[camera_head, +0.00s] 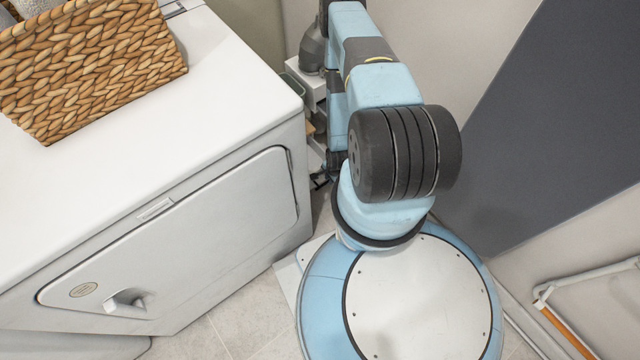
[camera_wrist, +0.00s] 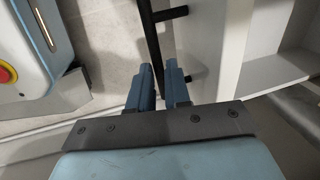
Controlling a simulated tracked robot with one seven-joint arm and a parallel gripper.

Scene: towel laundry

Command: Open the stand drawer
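The black bar handle (camera_wrist: 149,38) runs between the two blue fingers of my gripper (camera_wrist: 161,80) in the wrist view. The fingers lie close against it on both sides, and my gripper looks shut on it. Short black posts join the handle to a white front panel (camera_wrist: 200,45), which I take as the stand drawer's front. To its right is a pale recess, but I cannot tell if it is the drawer's inside. In the head view the white stand (camera_head: 292,86) is mostly hidden behind my arm, and my gripper cannot be made out there.
A white front-loading machine (camera_head: 235,85) fills the left of the head view, with a wicker basket (camera_head: 95,70) on top. A grey panel (camera_head: 560,120) is at the right, above a pale rail (camera_head: 585,277). Tiled floor (camera_head: 240,315) shows between the machine and my base.

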